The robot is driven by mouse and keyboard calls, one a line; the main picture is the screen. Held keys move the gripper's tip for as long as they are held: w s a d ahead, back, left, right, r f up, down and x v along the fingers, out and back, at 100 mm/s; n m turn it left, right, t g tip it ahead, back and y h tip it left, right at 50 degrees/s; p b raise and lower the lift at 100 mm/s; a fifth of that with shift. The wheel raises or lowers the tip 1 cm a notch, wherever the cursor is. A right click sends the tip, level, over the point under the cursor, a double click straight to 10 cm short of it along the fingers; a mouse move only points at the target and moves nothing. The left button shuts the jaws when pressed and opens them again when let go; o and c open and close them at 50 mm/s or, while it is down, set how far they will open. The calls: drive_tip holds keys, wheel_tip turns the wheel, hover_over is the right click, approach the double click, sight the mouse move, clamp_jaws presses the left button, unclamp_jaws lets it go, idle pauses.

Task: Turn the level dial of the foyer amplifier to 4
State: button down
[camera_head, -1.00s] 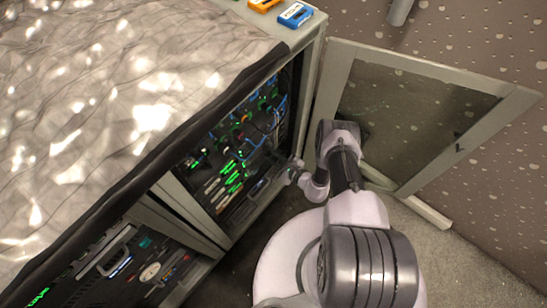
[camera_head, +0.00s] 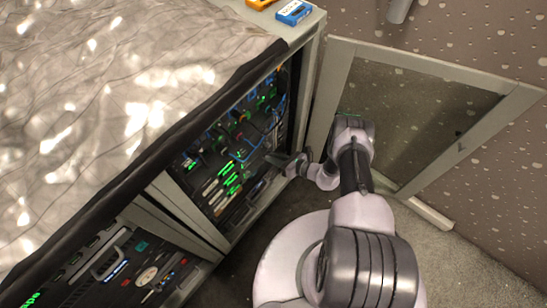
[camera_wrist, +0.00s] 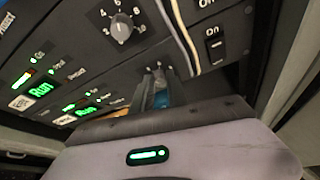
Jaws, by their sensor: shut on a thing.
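In the wrist view my gripper (camera_wrist: 160,94) is at the dark rack panel, shut on a dial that its fingers hide. Only a few scale marks show above the fingertips; the dial's pointer and setting are hidden. Just above is another grey dial (camera_wrist: 122,28) with white numbers around it, apart from my fingers. I cannot read a foyer label on either unit. In the head view my gripper (camera_head: 274,160) reaches left into the open rack (camera_head: 227,236), touching or close to its front.
The open glazed rack door (camera_head: 425,115) stands right of my arm. Blue cables (camera_head: 262,128) hang in the rack above my gripper. Another equipment bay (camera_head: 125,262) is at lower left.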

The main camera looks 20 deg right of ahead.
idle(0.4)
drive_tip(key=c, duration=1.3)
unclamp_jaws()
drive_tip(key=shift+d, duration=0.1)
drive_tip(key=p+v, duration=0.5)
drive_tip(key=v, duration=1.2)
drive_tip(key=shift+d+p, duration=0.15)
drive_tip(key=shift+p, duration=0.15)
